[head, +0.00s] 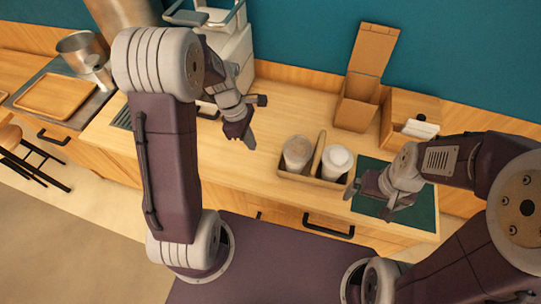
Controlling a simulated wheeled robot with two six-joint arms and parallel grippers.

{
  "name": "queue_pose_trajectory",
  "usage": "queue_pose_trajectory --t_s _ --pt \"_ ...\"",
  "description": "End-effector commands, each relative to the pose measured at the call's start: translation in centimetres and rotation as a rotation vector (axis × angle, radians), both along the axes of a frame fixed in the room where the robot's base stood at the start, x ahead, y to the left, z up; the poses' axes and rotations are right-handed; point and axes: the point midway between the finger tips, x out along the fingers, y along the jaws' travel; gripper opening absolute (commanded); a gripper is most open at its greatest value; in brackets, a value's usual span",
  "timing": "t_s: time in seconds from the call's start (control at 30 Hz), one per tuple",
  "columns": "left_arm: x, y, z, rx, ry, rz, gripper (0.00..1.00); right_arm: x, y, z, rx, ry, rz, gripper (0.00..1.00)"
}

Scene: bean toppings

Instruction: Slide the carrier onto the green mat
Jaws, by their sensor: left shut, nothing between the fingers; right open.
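The carrier (318,182) is a brown cardboard holder with a raised middle handle, standing upright on the wooden counter. It holds a translucent cup with a tan drink (297,152) and a white-lidded cup (336,162). The dark green mat (424,213) lies to its right, partly hidden by my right arm. The carrier's right end is close to the mat's left edge; I cannot tell if they touch. My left gripper (246,138) is shut and empty, left of the carrier and apart from it. My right gripper (367,203) is open and empty over the mat's left part.
An open cardboard box (357,113) and a wooden holder (405,105) stand at the back right. A white machine (232,60) stands at the back left. A wooden tray (57,95) and metal pot (80,48) are far left. The counter left of the carrier is clear.

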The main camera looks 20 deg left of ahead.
Motion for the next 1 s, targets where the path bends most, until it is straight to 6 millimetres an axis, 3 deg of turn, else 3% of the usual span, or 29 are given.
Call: queue_pose_trajectory --t_s 0.17,0.57,0.8,1.0 --pt "-0.2 -0.5 -1.9 0.0 0.003 -0.007 0.0 0.0 0.0 -0.4 0.0 0.0 0.0 1.0" --pt "-0.2 -2.6 -10.4 0.002 0.004 -0.008 0.0 0.0 0.0 -1.6 0.0 0.0 0.0 1.0" --pt "-0.1 -6.0 -9.7 0.002 -0.002 -0.011 0.0 0.0 0.0 -0.6 0.0 0.0 0.0 1.0" --pt "-0.1 -6.5 -9.8 0.002 -0.002 -0.008 0.0 0.0 0.0 -0.5 0.0 0.0 0.0 1.0"
